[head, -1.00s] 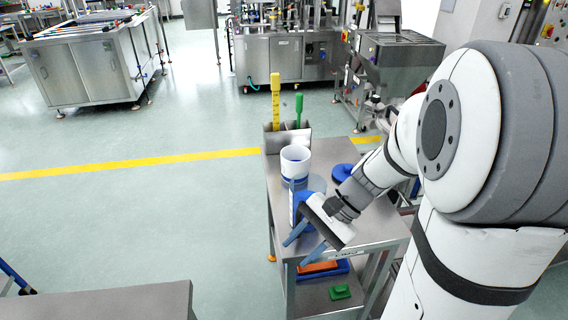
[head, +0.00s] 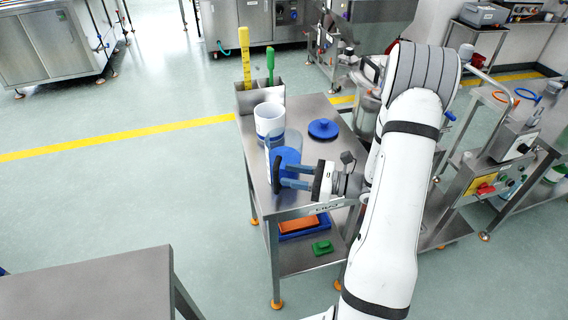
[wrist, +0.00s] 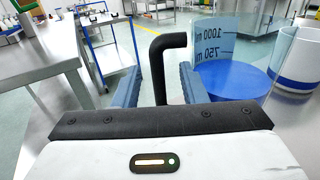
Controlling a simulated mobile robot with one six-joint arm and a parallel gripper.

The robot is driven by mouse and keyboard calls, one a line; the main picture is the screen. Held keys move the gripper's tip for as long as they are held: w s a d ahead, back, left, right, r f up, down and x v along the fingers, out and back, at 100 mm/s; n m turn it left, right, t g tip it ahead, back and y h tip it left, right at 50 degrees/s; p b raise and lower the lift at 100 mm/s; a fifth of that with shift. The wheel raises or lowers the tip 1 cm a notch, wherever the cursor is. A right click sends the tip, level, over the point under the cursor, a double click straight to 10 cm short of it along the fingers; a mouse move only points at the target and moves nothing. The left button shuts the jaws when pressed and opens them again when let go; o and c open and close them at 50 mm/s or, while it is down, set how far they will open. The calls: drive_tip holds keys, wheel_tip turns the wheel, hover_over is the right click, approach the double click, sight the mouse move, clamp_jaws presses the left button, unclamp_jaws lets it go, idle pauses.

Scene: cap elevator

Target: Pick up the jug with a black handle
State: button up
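The jug is clear, with blue contents and a volume scale. It stands on the steel trolley, its blue part (head: 288,156) showing in the head view; in the wrist view its clear wall (wrist: 222,50) is right of centre. Its black handle (wrist: 158,62) rises between my two fingers in the wrist view, with gaps on both sides. My gripper (head: 281,177) is open, lying nearly level and pointing left at the jug's near side. The fingers also show in the wrist view (wrist: 158,82). The handle's lower part is hidden behind the gripper body.
A white container (head: 269,120) stands just behind the jug. A blue lid (head: 323,128) lies to the right on the trolley top (head: 333,159). A steel holder (head: 246,100) with yellow and green tools is at the back. A grey table (head: 90,288) is at lower left.

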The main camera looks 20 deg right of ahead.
sight(276, 191)
drive_tip(key=p+x, duration=0.1)
drive_tip(key=x, duration=0.3)
drive_tip(key=shift+a+r, duration=0.15)
drive_tip(key=shift+a, duration=0.3)
drive_tip(key=shift+c, duration=0.5)
clamp_jaws()
drive_tip(key=shift+w, duration=0.1)
idle(0.4)
